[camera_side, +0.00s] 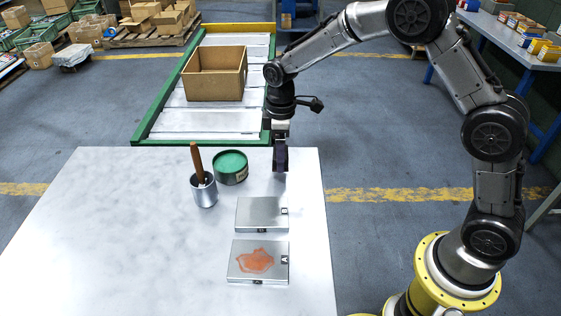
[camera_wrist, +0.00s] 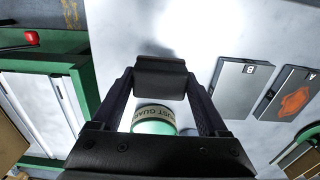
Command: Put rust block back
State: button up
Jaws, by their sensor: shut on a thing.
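My gripper (camera_side: 281,160) hangs over the back right part of the white table, right of the green tin. It is shut on a dark grey block (camera_wrist: 160,76), which I take to be the rust block; the wrist view shows it between the two fingertips. In the side view the block cannot be told apart from the dark fingers. Plate A (camera_side: 243,273), with an orange rust patch, lies flat at the front. Plate B (camera_side: 259,212), plain grey metal, lies just behind it and shows no orange patch. Whether the block touches the table is unclear.
A green tin (camera_side: 231,168), lettered RUST GUARD in the wrist view (camera_wrist: 154,119), stands left of my gripper. A metal cup (camera_side: 204,191) with a wooden-handled tool stands beside it. A cardboard box (camera_side: 214,88) sits on the conveyor (camera_side: 180,122) behind. The table's left side is clear.

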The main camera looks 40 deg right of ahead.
jog(key=shift+f, duration=1.55)
jog(key=shift+f, duration=0.15)
jog(key=o, duration=1.2)
